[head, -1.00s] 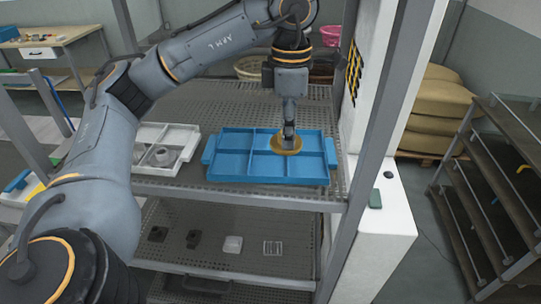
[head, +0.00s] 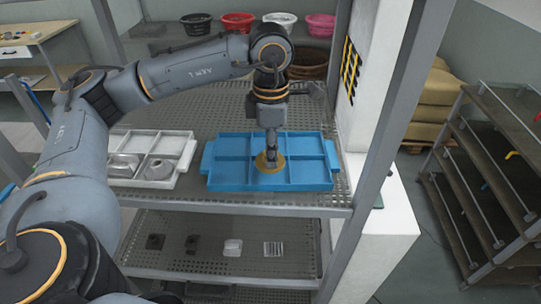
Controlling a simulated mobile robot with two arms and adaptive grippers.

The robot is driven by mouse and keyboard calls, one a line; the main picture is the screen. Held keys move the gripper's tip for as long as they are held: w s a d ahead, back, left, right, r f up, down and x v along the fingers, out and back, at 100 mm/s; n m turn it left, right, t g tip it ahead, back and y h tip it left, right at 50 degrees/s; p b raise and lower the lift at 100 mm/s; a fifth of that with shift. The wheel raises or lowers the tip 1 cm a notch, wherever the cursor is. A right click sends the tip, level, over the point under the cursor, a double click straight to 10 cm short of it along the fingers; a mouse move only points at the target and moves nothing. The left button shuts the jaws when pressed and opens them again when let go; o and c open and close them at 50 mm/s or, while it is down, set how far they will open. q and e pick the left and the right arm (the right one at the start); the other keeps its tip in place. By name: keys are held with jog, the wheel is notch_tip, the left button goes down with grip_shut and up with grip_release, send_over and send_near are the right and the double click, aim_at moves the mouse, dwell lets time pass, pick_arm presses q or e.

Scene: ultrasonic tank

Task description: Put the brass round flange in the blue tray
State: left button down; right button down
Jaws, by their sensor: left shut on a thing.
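The blue tray (head: 228,179) lies on the perforated upper shelf and is divided into several compartments. My left gripper (head: 271,152) points down over the middle of the tray, shut on the brass round flange (head: 265,164). The flange is a flat golden disc, seen at the tray's central dividers. Whether it touches the tray or hangs just above it I cannot tell. The fingers hide part of the flange. My right gripper is not in view.
A white divided tray (head: 185,163) with grey metal parts stands to the left of the blue tray. A shelf post (head: 385,130) and white cabinet bound the right side. Several small parts sit on the lower shelf. Coloured bowls stand at the back.

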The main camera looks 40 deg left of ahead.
pick_arm(q)
jog(key=f, duration=0.2)
jog(key=f+p, duration=0.1)
jog(key=shift+a+f, duration=0.1)
jog(key=shift+a, duration=0.15)
jog(key=shift+f, duration=0.1)
jog(key=shift+d, duration=0.1)
jog(key=shift+f, duration=0.1)
jog(key=c, duration=1)
grip_release()
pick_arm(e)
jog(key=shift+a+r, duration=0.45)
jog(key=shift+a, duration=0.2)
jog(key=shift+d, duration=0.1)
